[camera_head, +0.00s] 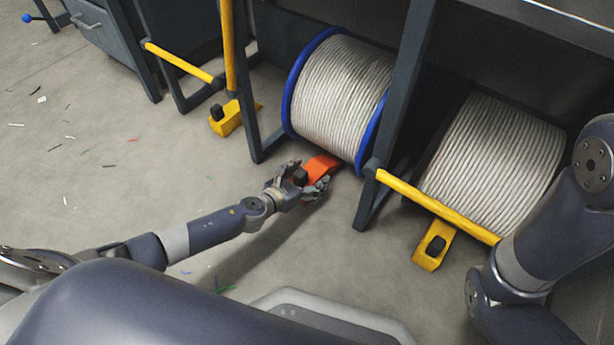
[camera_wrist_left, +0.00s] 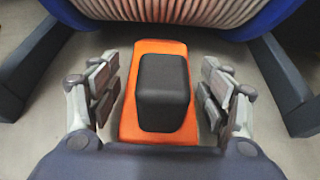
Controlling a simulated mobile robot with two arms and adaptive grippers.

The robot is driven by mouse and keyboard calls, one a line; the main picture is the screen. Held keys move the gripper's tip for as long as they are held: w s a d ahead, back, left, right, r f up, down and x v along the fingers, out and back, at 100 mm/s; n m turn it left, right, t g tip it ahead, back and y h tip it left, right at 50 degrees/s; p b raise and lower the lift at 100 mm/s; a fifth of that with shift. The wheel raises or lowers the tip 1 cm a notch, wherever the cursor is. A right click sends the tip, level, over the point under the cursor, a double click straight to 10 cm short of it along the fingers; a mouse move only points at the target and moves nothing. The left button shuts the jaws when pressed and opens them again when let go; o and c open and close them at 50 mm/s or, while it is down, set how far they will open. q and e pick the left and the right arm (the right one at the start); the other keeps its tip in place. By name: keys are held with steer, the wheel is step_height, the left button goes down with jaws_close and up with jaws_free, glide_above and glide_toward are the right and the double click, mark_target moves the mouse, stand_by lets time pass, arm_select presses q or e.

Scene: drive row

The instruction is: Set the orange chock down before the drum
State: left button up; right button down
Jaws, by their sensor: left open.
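The orange chock (camera_head: 322,166) lies on the floor right in front of the blue-rimmed drum (camera_head: 340,95), which is wound with pale cable. In the left wrist view the orange chock (camera_wrist_left: 158,58) has a black block-shaped grip (camera_wrist_left: 163,90) on top, and its far end reaches close to the drum (camera_wrist_left: 180,8); I cannot tell whether they touch. My left gripper (camera_head: 308,182) is open around the chock. In the wrist view the fingers of my left gripper (camera_wrist_left: 162,95) stand on both sides of the chock with gaps. My right gripper is out of view.
A second cable drum (camera_head: 492,155) stands to the right behind a yellow bar (camera_head: 435,205), with a yellow chock (camera_head: 433,246) before it. Another yellow chock (camera_head: 227,118) lies to the left. Dark frame posts flank the drum. Open floor with small scraps extends left.

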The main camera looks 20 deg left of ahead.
arm_select(q)
steer(key=shift+r, duration=0.15)
steer(key=shift+s+a+r+p, duration=0.1)
steer(key=shift+s+r+p, duration=0.05)
steer(key=shift+s+p, duration=0.2)
steer(key=p+v, duration=0.3)
steer(key=v, duration=0.7)
steer(key=shift+s+a+r+p, duration=0.2)
steer(key=shift+s+p, duration=0.1)
steer(key=shift+s, duration=0.25)
